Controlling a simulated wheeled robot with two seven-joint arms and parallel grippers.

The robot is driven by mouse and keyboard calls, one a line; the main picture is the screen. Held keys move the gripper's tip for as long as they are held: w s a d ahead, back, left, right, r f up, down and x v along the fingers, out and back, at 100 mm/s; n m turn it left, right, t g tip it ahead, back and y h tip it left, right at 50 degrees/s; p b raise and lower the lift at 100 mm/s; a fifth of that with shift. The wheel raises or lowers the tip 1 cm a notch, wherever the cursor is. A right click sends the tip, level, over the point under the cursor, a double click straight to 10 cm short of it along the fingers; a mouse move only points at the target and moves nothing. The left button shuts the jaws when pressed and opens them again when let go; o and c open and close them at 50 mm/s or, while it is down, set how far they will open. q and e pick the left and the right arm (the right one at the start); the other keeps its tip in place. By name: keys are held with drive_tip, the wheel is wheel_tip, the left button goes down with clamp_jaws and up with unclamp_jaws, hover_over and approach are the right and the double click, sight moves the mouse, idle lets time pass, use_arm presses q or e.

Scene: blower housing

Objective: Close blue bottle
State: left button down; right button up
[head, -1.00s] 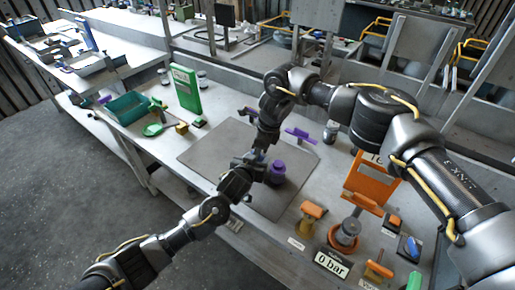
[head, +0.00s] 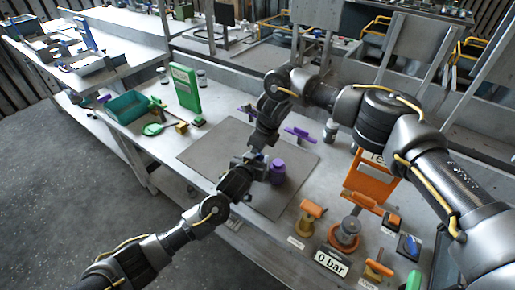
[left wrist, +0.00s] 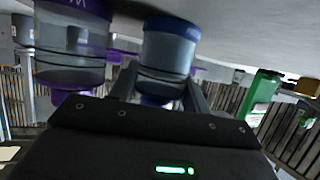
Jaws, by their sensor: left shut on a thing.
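The blue bottle (left wrist: 168,52) has a clear middle and blue ends. In the left wrist view it stands between my left gripper's fingers (left wrist: 158,88), which are shut on it. That view is upside down, with the table at the top. In the head view my left gripper (head: 252,162) is over the grey mat, and the two grippers largely hide the bottle. My right gripper (head: 260,148) is directly above it, at the bottle's top. Its fingers are too small and covered to read. Whether a cap sits on the bottle cannot be told.
A purple bottle (head: 278,171) stands close to the right of the grippers on the grey mat (head: 212,155). Purple holders (head: 300,135) lie behind. Orange tools and a gauge labelled 0 bar (head: 331,263) are at front right. A green box (head: 186,88) and teal bin (head: 127,107) are at left.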

drive_tip(key=shift+s+a, duration=0.25)
drive_tip(key=shift+a, duration=0.05)
drive_tip(key=shift+r, duration=2.3)
drive_tip(key=shift+w+r, duration=0.1)
drive_tip(key=shift+r, duration=0.05)
drive_tip(key=shift+c, duration=1.3)
drive_tip(key=shift+w+a+r+n+h, duration=0.15)
drive_tip(key=shift+a+r+n, duration=0.05)
drive_tip(key=shift+r, duration=0.2)
drive_tip(key=shift+w+a+r+n+h, duration=0.1)
drive_tip(key=shift+a+r+n+h, duration=0.1)
drive_tip(key=shift+r, duration=0.15)
drive_tip(key=shift+w+r+t+h, duration=0.15)
drive_tip(key=shift+w+t+h, duration=0.2)
drive_tip(key=shift+t, duration=0.15)
drive_tip(key=shift+s+d+r+n+g+h, duration=0.2)
drive_tip(key=shift+n+g, duration=0.25)
drive_tip(key=shift+n, duration=1.5)
drive_tip(key=shift+s+a+r+n+g+h, duration=0.1)
drive_tip(key=shift+r+n+g+h, duration=0.3)
drive_tip(key=shift+n, duration=1.5)
drive_tip(key=shift+s+d+r+n+g, duration=0.15)
drive_tip(key=shift+n+g, duration=0.4)
drive_tip(key=shift+n, duration=1.4)
drive_tip(key=shift+f, duration=0.1)
